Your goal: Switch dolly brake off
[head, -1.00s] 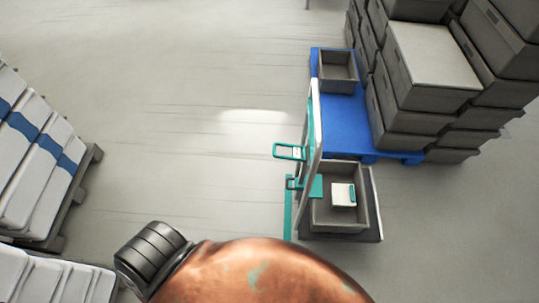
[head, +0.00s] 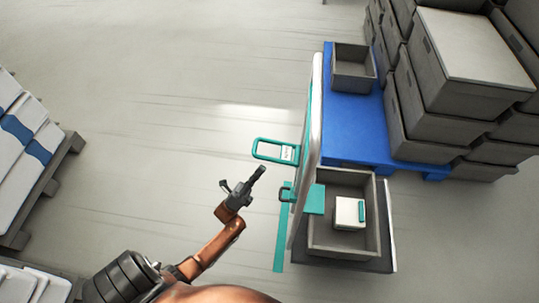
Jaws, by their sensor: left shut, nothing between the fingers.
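The dolly (head: 384,262) stands at the right of centre in the head view, with a white upright handle frame (head: 316,105) on its left side. A teal loop lever (head: 272,150) with a small white label sticks out to the left of the frame. My left gripper (head: 260,172) is shut and empty, just below the teal loop and left of the frame, apparently apart from both. Height between them is hard to judge. My right gripper is not in view.
A grey crate (head: 313,236) on the dolly holds a white and teal box (head: 348,213). Behind is a blue pallet (head: 345,127) with a small grey crate (head: 354,87) and stacked grey boxes (head: 440,95). White sacks on a pallet (head: 45,180) stand left. Floor between is clear.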

